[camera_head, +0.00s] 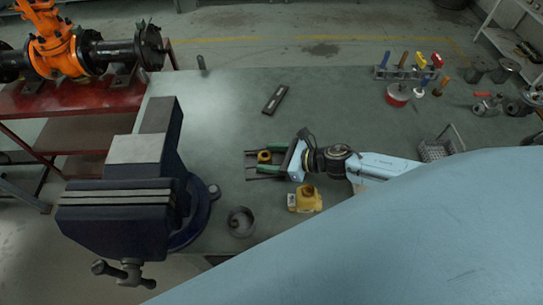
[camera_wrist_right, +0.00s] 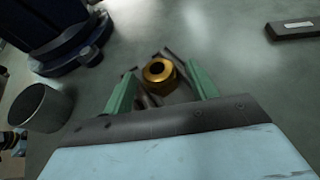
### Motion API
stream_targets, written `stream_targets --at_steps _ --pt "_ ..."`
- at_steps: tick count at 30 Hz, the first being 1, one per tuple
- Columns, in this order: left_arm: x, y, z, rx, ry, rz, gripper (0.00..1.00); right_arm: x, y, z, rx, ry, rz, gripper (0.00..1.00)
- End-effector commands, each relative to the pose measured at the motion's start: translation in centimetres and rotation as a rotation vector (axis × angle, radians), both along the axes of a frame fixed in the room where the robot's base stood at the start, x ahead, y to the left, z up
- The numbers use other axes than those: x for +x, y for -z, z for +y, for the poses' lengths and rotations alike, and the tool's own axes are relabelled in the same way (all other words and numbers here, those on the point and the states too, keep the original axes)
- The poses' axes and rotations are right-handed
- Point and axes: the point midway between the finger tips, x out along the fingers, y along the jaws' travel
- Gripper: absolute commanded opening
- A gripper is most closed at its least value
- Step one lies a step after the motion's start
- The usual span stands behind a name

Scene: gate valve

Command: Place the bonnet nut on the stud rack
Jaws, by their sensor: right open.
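The brass bonnet nut (camera_head: 264,156) sits at the dark stud rack (camera_head: 250,168) on the bench, left of centre in the head view. In the right wrist view the nut (camera_wrist_right: 158,71) lies between the green fingers, with its hole facing up toward the camera. Dark rods of the rack (camera_wrist_right: 172,55) show beside and below it; I cannot tell how the nut is seated on them. My right gripper (camera_head: 268,156) is open, its fingers either side of the nut with gaps visible; it also shows in the right wrist view (camera_wrist_right: 161,85). My left gripper is out of view.
A dark blue vise (camera_head: 130,210) stands to the left. A grey cup (camera_head: 241,222) and a yellow object (camera_head: 306,200) are near the gripper. A dark bar (camera_head: 275,99) lies behind. A tool holder (camera_head: 405,73) and wire basket (camera_head: 436,150) are right.

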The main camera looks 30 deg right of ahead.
Motion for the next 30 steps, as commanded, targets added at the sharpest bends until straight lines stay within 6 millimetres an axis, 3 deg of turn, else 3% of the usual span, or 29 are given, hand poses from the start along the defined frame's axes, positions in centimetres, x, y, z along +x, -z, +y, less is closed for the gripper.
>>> stream_targets --at_steps 9,21,30 --pt "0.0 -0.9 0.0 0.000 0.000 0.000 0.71 0.0 -0.9 0.0 -0.001 0.000 -0.001 0.58" --pt "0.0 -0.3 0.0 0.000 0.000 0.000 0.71 -5.5 -3.3 -4.8 0.000 0.001 0.004 0.58" --pt "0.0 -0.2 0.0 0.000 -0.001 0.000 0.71 -7.8 -4.8 -7.0 -0.001 0.000 0.001 0.58"
